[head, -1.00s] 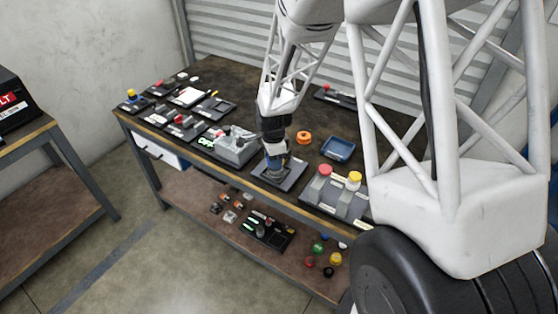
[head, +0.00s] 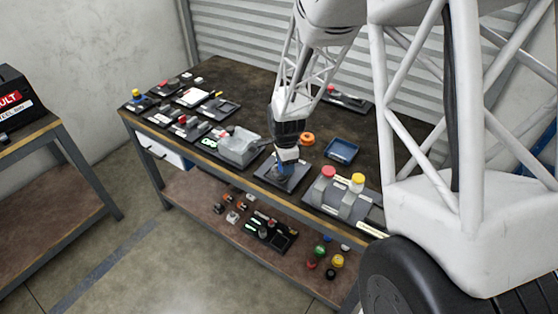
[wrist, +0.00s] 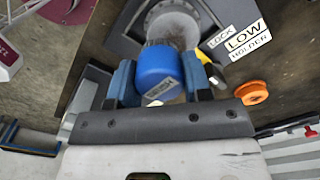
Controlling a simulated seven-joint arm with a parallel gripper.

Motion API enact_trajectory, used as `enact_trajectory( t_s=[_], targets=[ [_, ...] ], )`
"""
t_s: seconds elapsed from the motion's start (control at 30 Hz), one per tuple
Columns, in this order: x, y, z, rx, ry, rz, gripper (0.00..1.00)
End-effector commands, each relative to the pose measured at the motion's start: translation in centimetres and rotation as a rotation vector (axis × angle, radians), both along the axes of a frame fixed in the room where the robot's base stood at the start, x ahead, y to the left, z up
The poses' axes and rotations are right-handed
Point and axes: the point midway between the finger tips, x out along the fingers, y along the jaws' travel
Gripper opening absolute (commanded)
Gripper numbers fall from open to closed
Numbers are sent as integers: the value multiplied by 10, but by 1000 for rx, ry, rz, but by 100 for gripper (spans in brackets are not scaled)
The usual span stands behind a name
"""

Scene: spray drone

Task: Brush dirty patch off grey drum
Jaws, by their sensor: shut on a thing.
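My gripper (head: 287,160) is low over a dark plate (head: 264,176) at the bench's front edge. In the wrist view its two blue fingers (wrist: 160,80) are shut on the sides of a blue cylinder (wrist: 158,68) with a small unreadable label. Just beyond the cylinder is a round grey piece (wrist: 172,20) on the plate, partly hidden. I cannot tell whether the two touch.
A grey unit with a red cap (head: 328,172) and a yellow cap (head: 357,181) stands just right of the gripper. A grey housing (head: 239,147) is close on its left. An orange ring (head: 307,138) and a blue tray (head: 341,149) lie behind. Small parts crowd the lower shelf.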

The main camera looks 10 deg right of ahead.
Motion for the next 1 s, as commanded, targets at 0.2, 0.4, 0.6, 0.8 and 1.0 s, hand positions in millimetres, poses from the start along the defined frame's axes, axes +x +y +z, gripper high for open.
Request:
enact_trajectory(
  t_s=[0.2,0.4,0.6,0.8,1.0],
  targets=[
    [-5,-5,23,0,-3,0,23],
    [-6,-5,38,0,-1,0,23],
    [-5,-5,56,0,-1,0,23],
    [-5,-5,73,0,0,0,23],
    [-6,-5,80,0,2,0,23]
  ],
)
